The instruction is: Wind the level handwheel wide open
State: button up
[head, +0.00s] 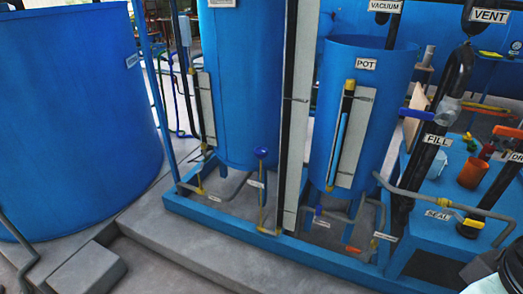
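No tag that I can read says level, so I cannot tell for sure which handle is the level handwheel. A small blue round handle (260,152) tops a thin upright yellow stem in front of the middle blue tank. A tag (257,184) hangs on that stem, too small to read. A smaller blue handle (319,210) sits low under the POT tank (365,100), with an orange handle (352,249) to its right. How far any of them is turned does not show. My gripper is not in view; a white and black part, likely of my arm, shows at the bottom right corner.
A large blue tank (65,110) fills the left. The equipment stands on a low blue frame (235,229) on a raised concrete step (190,255). Grey pipes and FILL (437,140), SEAL (437,215) and VENT (490,16) tags crowd the right.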

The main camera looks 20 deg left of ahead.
aim_at(260, 153)
jog(key=i+j+u, duration=0.2)
jog(key=j, duration=0.25)
jog(key=j+u, duration=0.15)
jog(key=j, duration=0.3)
jog(key=i+j+u, duration=0.2)
jog(key=j, duration=0.25)
jog(key=i+j+u, duration=0.15)
jog(key=j, duration=0.25)
jog(key=i+j+u, duration=0.2)
jog(key=j, duration=0.2)
jog(key=i+j+u, duration=0.15)
jog(key=i+j, duration=0.1)
jog(key=j, duration=0.05)
